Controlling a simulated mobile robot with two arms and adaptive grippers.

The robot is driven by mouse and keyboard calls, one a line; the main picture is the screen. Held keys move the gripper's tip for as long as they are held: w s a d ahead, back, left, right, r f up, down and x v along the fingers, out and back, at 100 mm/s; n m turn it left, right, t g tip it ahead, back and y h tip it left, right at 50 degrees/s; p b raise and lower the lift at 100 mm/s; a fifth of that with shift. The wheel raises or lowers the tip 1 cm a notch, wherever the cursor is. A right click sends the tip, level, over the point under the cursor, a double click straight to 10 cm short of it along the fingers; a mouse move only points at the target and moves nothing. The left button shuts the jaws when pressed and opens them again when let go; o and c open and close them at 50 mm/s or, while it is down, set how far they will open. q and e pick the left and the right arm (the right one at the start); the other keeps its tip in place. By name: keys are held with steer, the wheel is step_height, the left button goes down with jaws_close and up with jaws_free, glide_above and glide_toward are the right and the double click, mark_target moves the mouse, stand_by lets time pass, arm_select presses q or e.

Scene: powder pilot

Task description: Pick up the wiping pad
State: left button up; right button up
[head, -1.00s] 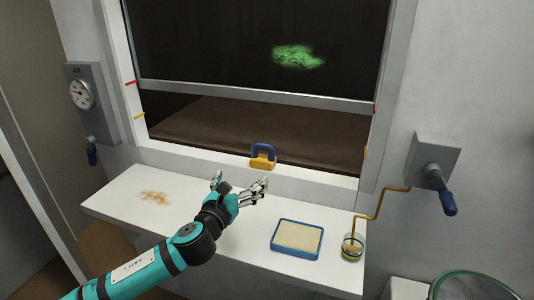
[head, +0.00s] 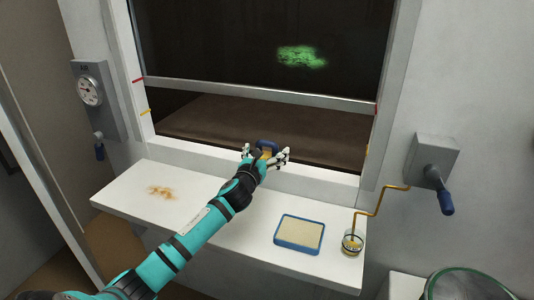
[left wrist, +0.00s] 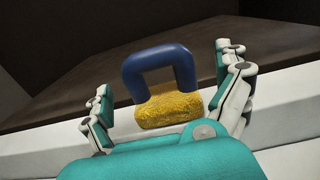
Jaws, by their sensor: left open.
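The wiping pad is a yellow sponge block with a blue loop handle. In the left wrist view the pad (left wrist: 168,106) sits on the pale sill, handle up, between the two fingers but a little beyond them. In the head view the pad (head: 267,146) is mostly hidden behind my left gripper (head: 265,156), with the top of the blue handle showing. My left gripper is open, its fingers spread to either side of the pad. It also fills the lower part of the left wrist view (left wrist: 170,90). My right gripper is not in view.
A white shelf (head: 190,215) below the window bears an orange-brown stain (head: 162,192), a blue-rimmed tray (head: 299,234) and a glass jar (head: 352,242) with a bent copper-coloured tube. A raised window sash (head: 260,95) spans above the sill. A wall box with a blue-handled lever (head: 445,202) stands at right.

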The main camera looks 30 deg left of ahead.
arm_select(q)
steer(key=shift+w+a, duration=0.15)
steer(key=shift+w, duration=0.5)
steer(key=shift+c, duration=0.4)
steer(key=c, duration=1.2)
